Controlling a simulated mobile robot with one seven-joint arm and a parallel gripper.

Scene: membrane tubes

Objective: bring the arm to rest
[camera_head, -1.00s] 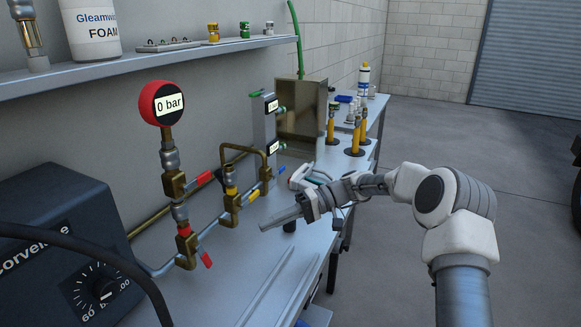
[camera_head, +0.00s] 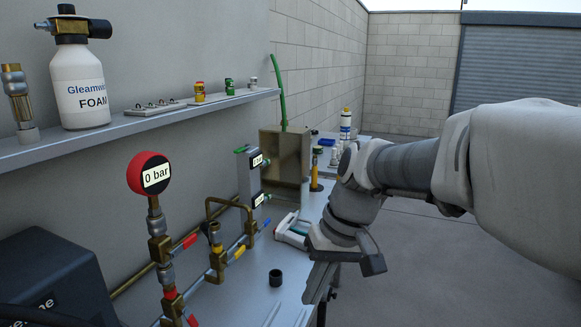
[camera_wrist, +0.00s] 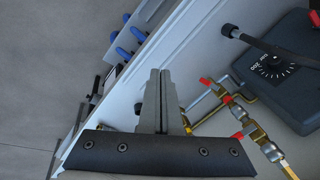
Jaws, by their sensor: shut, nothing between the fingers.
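My gripper (camera_head: 320,283) points down over the right part of the metal bench (camera_head: 262,262) in the head view, with the arm reaching in from the right. In the wrist view my gripper (camera_wrist: 160,75) shows its two fingers pressed together, with nothing between them. The bench edge and the pipework lie below it. I cannot tell the exact height of the fingertips above the bench.
A red gauge (camera_head: 149,174) reading 0 bar stands on brass valve pipework (camera_head: 217,255) at left. A small black cup (camera_head: 275,278) stands on the bench. A shelf (camera_head: 150,122) holds a foam bottle (camera_head: 80,88). The floor (camera_head: 425,250) at right is clear.

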